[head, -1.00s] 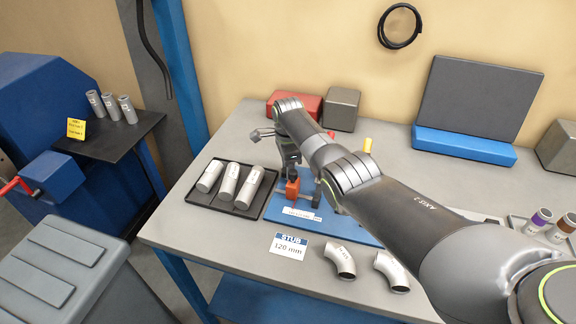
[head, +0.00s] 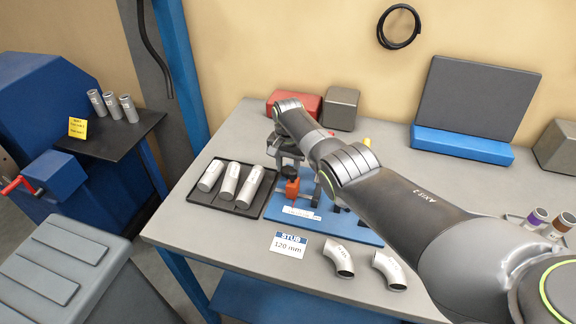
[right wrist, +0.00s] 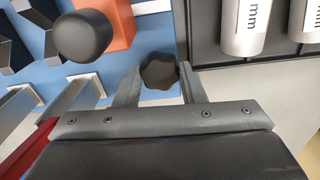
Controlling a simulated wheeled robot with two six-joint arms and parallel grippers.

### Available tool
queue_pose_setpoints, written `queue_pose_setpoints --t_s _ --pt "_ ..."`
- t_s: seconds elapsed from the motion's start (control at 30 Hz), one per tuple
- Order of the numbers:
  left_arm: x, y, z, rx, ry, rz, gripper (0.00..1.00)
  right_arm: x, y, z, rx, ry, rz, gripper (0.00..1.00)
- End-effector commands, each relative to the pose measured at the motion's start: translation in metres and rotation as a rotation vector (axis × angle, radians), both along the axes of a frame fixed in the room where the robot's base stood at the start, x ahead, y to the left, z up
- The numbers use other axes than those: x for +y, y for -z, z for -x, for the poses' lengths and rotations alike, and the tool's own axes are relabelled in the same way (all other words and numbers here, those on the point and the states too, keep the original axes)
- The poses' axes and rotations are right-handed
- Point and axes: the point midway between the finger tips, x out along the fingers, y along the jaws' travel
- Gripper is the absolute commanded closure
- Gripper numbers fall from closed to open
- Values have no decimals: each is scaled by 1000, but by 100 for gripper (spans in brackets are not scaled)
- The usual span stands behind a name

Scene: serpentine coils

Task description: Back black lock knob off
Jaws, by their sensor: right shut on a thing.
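The black lobed knob (right wrist: 158,72) sits between the two fingers of my right gripper (right wrist: 158,88) in the right wrist view. My right gripper is shut on it. In the head view my right gripper (head: 284,155) is low over the far left of the blue fixture plate (head: 345,228), and I cannot make out the lobed knob there. A smooth round black knob (right wrist: 83,35) stands beside the orange block (right wrist: 112,22), apart from the fingers. The orange block also shows in the head view (head: 292,188). My left gripper is not in view.
A black tray (head: 236,207) with several metal tubes lies close left of the plate. Two elbow pipes (head: 338,259) and a STUB sign (head: 288,246) lie in front. A red box (head: 285,98) and a grey box (head: 341,107) stand behind.

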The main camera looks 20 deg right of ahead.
Motion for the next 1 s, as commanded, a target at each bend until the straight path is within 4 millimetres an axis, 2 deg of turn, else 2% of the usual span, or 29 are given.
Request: queue_pose_setpoints --t_s 0.6,1.0 --pt "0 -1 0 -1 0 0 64 0 6 3 10 -544 -2 86" --pt "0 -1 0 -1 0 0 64 1 7 5 14 -719 -4 86"
